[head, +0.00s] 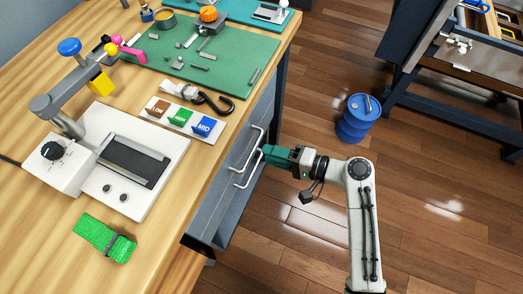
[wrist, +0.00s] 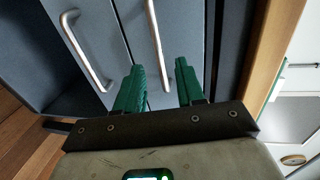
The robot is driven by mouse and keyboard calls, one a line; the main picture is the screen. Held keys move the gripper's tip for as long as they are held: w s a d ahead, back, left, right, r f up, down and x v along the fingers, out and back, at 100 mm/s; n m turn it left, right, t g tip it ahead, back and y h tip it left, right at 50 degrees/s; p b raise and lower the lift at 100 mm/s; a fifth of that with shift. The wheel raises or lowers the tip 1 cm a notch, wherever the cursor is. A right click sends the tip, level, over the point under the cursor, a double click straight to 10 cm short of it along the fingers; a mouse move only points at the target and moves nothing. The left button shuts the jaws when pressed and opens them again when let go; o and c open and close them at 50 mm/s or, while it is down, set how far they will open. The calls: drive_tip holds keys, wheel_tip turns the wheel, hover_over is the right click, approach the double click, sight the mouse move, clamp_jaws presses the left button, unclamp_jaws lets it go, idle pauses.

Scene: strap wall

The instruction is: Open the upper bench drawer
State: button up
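The upper bench drawer (wrist: 178,25) has a grey-blue front and looks closed. Its silver bar handle (wrist: 158,45) is the one nearer the wooden bench top; in the head view the upper handle (head: 251,146) is partly behind my gripper's fingertips. My gripper (wrist: 159,68) has two green fingers standing apart, one on each side of this handle's end in the wrist view. I see gaps between the bar and both fingers. In the head view my gripper (head: 264,153) points left at the drawer fronts. Whether the bar is fully between the fingers in depth is unclear.
A lower drawer handle (wrist: 86,50) lies beside the upper one. The bench top (head: 205,165) carries a strap device (head: 130,160), coloured cards (head: 182,118) and a green mat (head: 225,60). A blue drum (head: 357,122) stands on the floor beyond my arm. Floor beside the drawers is clear.

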drive_tip(key=shift+x, duration=1.95)
drive_tip(key=shift+s, duration=0.1)
drive_tip(key=shift+c, duration=0.2)
clamp_jaws()
